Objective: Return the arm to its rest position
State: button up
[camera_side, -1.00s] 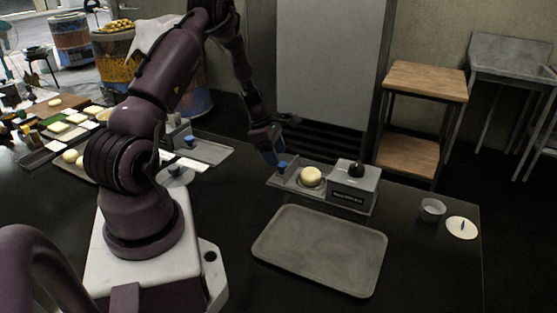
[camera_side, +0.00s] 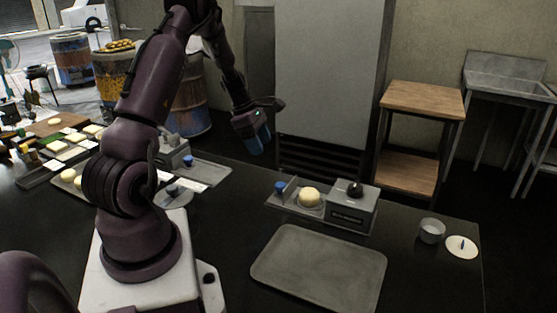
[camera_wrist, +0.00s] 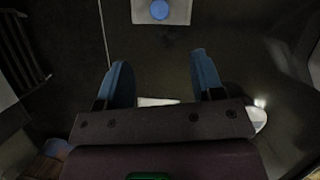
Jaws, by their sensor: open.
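My gripper (camera_side: 257,143) is raised above the dark table, behind and to the left of the small grey press-like device (camera_side: 352,208). In the wrist view, its two blue fingers (camera_wrist: 162,84) are spread apart with nothing between them. A pale round dough ball (camera_side: 309,197) sits on the device's plate, apart from my gripper. A blue knob (camera_side: 280,187) stands at the device's left end, and it also shows at the top of the wrist view (camera_wrist: 159,9).
An empty grey tray (camera_side: 318,268) lies in front of the device. A small cup (camera_side: 431,230) and a pale disc (camera_side: 462,246) are at the right. Trays with pale pieces (camera_side: 70,152) fill the left. A wooden-topped stand (camera_side: 422,98) is behind the table.

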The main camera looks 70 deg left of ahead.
jog(key=s+d+r+m, duration=0.3)
jog(key=d+r+m, duration=0.3)
jog(key=d+m, duration=0.3)
jog(key=s+d+r+m+t+y, duration=0.1)
jog(key=s+d+r+m, duration=0.2)
jog(key=d+r+m, duration=0.4)
jog(key=s+d+r+m+t+y, duration=0.1)
jog(key=s+d+r+m, duration=0.2)
jog(key=d+r+m, duration=0.4)
jog(key=d+m, duration=0.6)
jog(key=d, duration=0.3)
jog(key=shift+s+d, duration=0.15)
jog(key=shift+d, duration=0.1)
